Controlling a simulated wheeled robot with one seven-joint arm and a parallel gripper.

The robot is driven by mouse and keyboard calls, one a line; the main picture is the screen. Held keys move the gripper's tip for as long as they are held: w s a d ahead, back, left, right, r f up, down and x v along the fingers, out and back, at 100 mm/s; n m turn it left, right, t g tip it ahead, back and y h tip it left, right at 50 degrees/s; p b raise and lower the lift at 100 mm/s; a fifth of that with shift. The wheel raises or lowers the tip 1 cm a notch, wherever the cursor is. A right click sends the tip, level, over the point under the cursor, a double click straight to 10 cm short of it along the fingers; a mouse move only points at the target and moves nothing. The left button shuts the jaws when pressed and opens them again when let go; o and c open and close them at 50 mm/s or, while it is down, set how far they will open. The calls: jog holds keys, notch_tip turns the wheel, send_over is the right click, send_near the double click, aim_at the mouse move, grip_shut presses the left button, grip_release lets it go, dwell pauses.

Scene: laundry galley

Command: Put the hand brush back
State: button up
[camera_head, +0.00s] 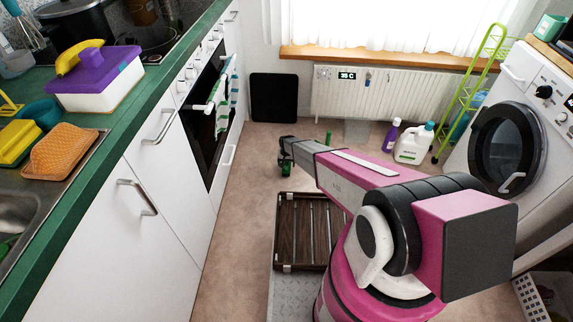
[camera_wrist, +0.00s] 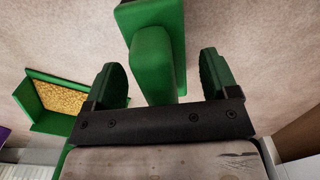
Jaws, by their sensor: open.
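A green hand brush (camera_wrist: 152,62) lies on the beige floor in the wrist view, its rounded handle end towards me and its wider part at the top edge. My gripper (camera_wrist: 162,78) has its two green fingers spread, one on each side of the handle, with visible gaps. In the head view my gripper (camera_head: 285,163) is low over the floor beyond my pink arm, which hides much there. A small upright green piece (camera_head: 328,138) shows behind the arm; I cannot tell what it belongs to.
A green dustpan-like tray (camera_wrist: 62,97) with golden grains lies left in the wrist view. A purple bottle (camera_head: 392,136) and white jug (camera_head: 414,144) stand by the radiator (camera_head: 375,97). A green rack (camera_head: 466,82) stands beside the washing machine (camera_head: 507,139).

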jog(key=shift+r, duration=0.1)
notch_tip(320, 180, up, 11)
jog(key=shift+r, duration=0.2)
jog(key=s+d+r, duration=0.7)
jog(key=s+r, duration=0.4)
jog(key=r, duration=0.2)
jog(key=s+d+r, duration=0.8)
jog(key=s+r, duration=0.3)
jog(key=r, duration=0.2)
jog(key=s+d+r, duration=0.8)
jog(key=s+r, duration=0.3)
jog(key=r, duration=0.2)
jog(key=shift+s+d, duration=0.25)
jog(key=shift+s, duration=0.1)
